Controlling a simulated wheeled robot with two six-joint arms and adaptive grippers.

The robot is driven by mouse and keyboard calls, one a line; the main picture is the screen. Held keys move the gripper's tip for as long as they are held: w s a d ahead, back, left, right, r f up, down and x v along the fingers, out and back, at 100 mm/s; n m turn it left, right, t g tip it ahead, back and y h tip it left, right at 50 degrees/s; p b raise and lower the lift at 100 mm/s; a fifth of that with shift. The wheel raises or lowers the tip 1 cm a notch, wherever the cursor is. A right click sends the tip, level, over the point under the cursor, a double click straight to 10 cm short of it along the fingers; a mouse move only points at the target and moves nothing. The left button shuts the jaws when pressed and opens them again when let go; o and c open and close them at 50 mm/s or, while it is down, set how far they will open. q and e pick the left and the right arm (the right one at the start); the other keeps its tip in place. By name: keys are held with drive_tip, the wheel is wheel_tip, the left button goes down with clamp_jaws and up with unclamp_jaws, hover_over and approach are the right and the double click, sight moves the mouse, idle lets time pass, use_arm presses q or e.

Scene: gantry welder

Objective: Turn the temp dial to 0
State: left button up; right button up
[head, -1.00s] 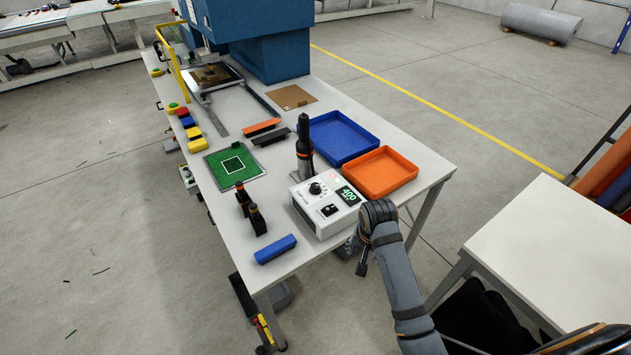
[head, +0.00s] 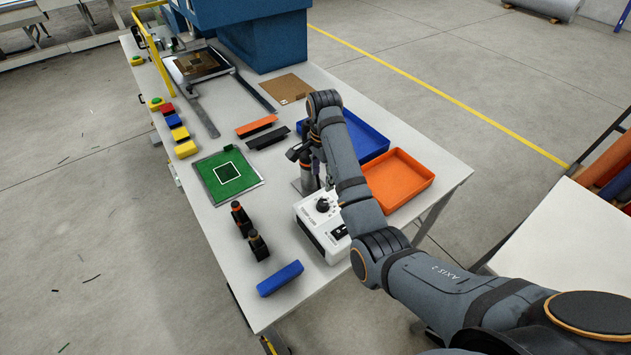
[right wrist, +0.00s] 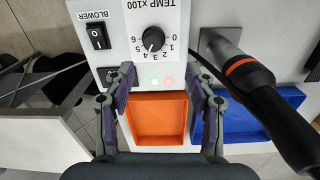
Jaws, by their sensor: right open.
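The white hot-air station (head: 313,228) stands near the front of the table, partly covered by my right arm in the head view. Its black temp dial (head: 323,205) is on the top face. In the head view the right gripper (head: 298,153) is beside the hot-air wand. The number display is hidden.
The dark hot-air wand (right wrist: 262,105) stands close beside the right finger. A blower switch (right wrist: 97,36) sits left of the dial. Orange (head: 398,180) and blue (head: 370,139) trays lie behind the station. A blue block (head: 280,279) and a green board (head: 227,174) lie nearby.

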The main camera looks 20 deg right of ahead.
use_arm(q)
drive_tip(key=s+f+b, duration=0.2)
drive_tip(key=s+f, duration=0.1)
drive_tip(key=s, duration=0.3)
use_arm(e)
drive_tip(key=b, duration=0.4)
hover_over(323, 202)
wheel_tip(323, 202, down, 5)
drive_tip(key=shift+r, duration=0.1)
drive_tip(key=f+b, duration=0.2)
drive_tip(key=f, duration=0.1)
drive_tip(key=shift+w+f+b, duration=0.2)
drive_tip(key=shift+b, duration=0.2)
drive_tip(key=shift+s+f, duration=0.15)
drive_tip(key=shift+f, duration=0.4)
drive_tip(key=shift+s+f, duration=0.1)
drive_tip(key=c, duration=1.2)
use_arm(q)
drive_tip(key=w+f, duration=0.3)
drive_tip(key=f, duration=0.2)
drive_tip(key=shift+w+p, duration=0.25)
drive_tip(key=shift+p, duration=0.15)
use_arm(e)
drive_tip(key=shift+o, duration=0.2)
